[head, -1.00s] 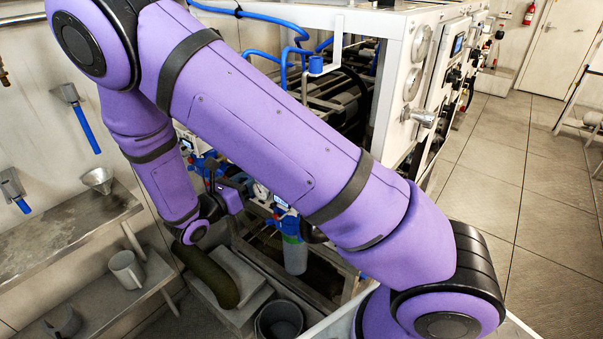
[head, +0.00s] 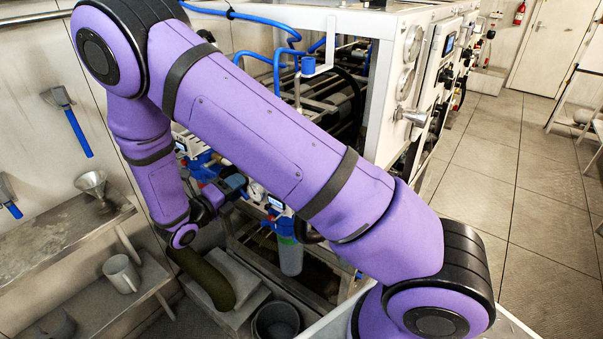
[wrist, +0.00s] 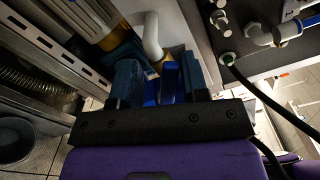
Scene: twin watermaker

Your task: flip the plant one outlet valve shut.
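In the wrist view, a blue lever handle (wrist: 168,82) stands below a white bent pipe (wrist: 152,36). I take it for the outlet valve, but no label is readable. My gripper (wrist: 160,80) has its two dark fingers spread, one on each side of the handle, with gaps showing. In the head view my gripper (head: 234,183) is small and partly hidden behind my arm, close to blue fittings on the watermaker's lower front (head: 276,205). The handle cannot be made out there.
A white cabinet (head: 385,95) with gauges stands to the right of the fittings. A dark bucket (head: 276,321) sits below. Open floor (head: 520,180) lies at right.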

